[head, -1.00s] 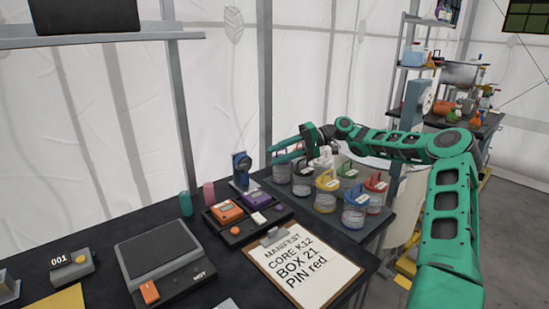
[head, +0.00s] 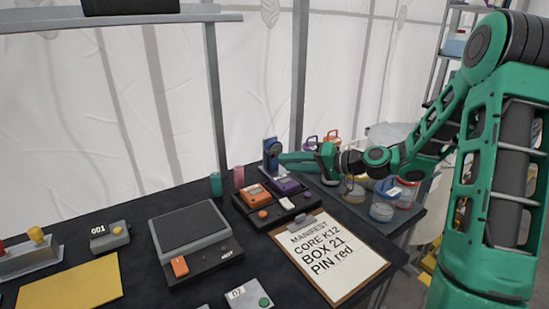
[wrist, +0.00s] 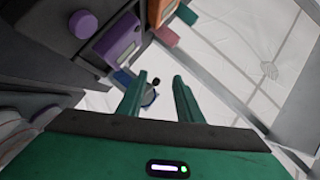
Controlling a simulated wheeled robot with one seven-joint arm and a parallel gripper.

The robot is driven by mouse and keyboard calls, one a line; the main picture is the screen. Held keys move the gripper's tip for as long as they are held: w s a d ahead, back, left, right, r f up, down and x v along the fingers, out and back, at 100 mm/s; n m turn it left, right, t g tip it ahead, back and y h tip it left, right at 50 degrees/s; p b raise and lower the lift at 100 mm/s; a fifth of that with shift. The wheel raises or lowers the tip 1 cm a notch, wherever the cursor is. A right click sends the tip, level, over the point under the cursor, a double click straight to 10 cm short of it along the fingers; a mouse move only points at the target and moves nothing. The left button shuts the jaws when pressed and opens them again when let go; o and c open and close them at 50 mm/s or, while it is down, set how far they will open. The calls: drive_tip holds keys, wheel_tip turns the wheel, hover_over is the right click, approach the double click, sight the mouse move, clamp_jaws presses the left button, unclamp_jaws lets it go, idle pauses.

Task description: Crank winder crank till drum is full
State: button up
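The winder is a small upright blue device (head: 269,150) with a dark round part on its front, standing at the back edge of the dark table. My gripper (head: 284,160) reaches in from the right, its fingertips close to the winder's right side. In the wrist view, my gripper's two green fingers (wrist: 163,80) stand apart with a gap between them. Part of the blue winder (wrist: 124,77) and a small dark knob (wrist: 155,82) show by the left finger and in the gap. I cannot tell if a finger touches the crank. The drum's fill cannot be made out.
A black tray (head: 258,222) with orange and purple devices lies just in front of the winder. Teal (head: 216,184) and pink (head: 239,176) cylinders stand to its left. Lidded jars (head: 382,209) stand to the right, below my arm. A clipboard (head: 330,257) lies in front.

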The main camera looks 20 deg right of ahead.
sight(277, 153)
drive_tip(key=d, duration=0.1)
drive_tip(key=s+r+t+h, duration=0.1)
drive_tip(key=d+m+t+h, duration=0.1)
drive_tip(key=shift+s+d+r, duration=0.25)
drive_tip(key=shift+d+r, duration=0.05)
drive_tip(key=x, duration=1)
drive_tip(key=shift+w, duration=0.35)
drive_tip(key=shift+a, duration=0.1)
clamp_jaws()
